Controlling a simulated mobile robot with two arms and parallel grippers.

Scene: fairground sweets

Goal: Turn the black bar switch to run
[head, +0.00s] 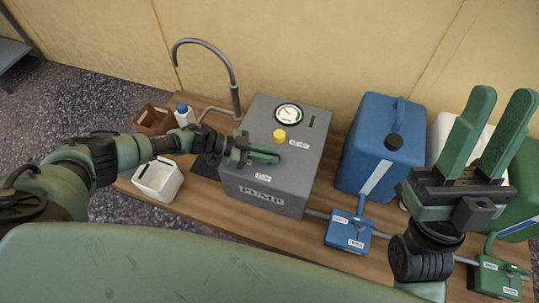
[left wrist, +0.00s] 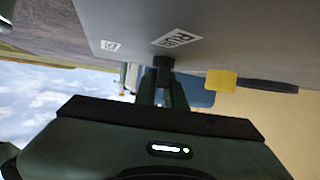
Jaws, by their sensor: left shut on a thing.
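The grey pump box (head: 237,188) stands on the wooden board, with PUMP on its front. My left gripper (head: 277,157) reaches over its top from the left. Its green fingers are shut on the black bar switch (left wrist: 163,63), seen at their tips in the left wrist view. In the head view the fingers hide the switch, so I cannot tell its setting there. Two small white labels (head: 263,177) (head: 299,144) lie either side of the fingers; their words are too small to read surely. My right gripper (head: 502,97) is raised at the right, open and empty.
A yellow knob (head: 279,135) and a round gauge (head: 288,114) sit on the pump behind my left gripper. A curved grey spout (head: 205,42) rises behind. A blue canister (head: 376,145) and a blue valve box (head: 348,232) stand right. A white tub (head: 158,180) sits left.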

